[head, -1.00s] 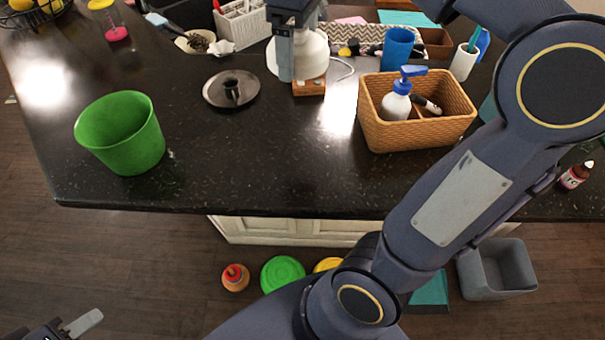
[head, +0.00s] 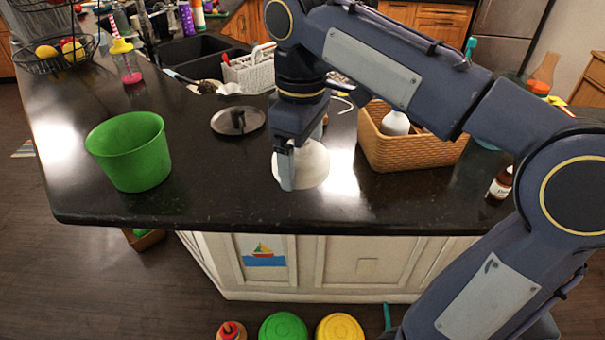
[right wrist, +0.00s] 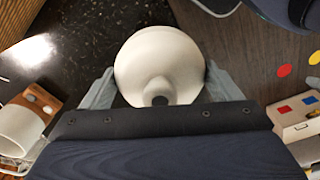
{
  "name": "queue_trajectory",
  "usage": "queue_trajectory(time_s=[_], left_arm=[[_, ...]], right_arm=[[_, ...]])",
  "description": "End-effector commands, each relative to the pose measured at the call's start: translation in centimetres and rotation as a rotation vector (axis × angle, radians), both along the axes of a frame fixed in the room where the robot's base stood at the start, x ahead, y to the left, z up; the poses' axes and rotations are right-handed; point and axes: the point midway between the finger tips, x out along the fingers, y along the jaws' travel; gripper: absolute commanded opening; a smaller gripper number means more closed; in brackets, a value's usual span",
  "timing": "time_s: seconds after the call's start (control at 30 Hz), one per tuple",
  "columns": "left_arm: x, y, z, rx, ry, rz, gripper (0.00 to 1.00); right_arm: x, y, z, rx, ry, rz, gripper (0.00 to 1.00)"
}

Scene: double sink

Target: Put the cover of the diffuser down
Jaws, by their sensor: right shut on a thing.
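The diffuser cover (head: 312,165) is a white dome near the front edge of the counter (head: 225,190). In the right wrist view the cover (right wrist: 160,65) sits between the two fingers, its small opening towards the wrist. My right gripper (head: 287,178) is shut on it. I cannot tell whether the cover touches the counter. A wood block with a white cylinder, seemingly the diffuser base (right wrist: 38,103), shows at the left of the right wrist view; my arm mostly hides it in the head view. My left gripper is out of view.
A green bucket (head: 130,152) stands on the left of the counter. A dark round holder (head: 238,121) lies behind the cover. A wicker basket (head: 410,153) with a white bottle stands to the right, and a small brown bottle (head: 500,184) farther right. The front counter is clear left of the cover.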

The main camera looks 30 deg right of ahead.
Motion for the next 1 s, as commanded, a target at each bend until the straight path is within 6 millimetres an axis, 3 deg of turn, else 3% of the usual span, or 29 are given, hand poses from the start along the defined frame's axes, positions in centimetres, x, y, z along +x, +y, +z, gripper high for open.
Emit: queue_trajectory(time_s=[0.1,0.53,0.7,1.0], left_arm=[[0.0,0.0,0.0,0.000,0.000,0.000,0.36],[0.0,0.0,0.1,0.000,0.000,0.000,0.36],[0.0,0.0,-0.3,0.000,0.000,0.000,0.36],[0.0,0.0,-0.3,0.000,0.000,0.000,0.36]], right_arm=[[1.6,-1.0,-2.3,-0.001,0.004,-0.002,0.61],[4.6,-2.7,-6.4,0.000,0.004,-0.002,0.61],[4.4,-2.6,-8.8,-0.001,0.001,0.000,0.61],[4.4,-2.5,-9.1,0.001,-0.001,0.001,0.61]])
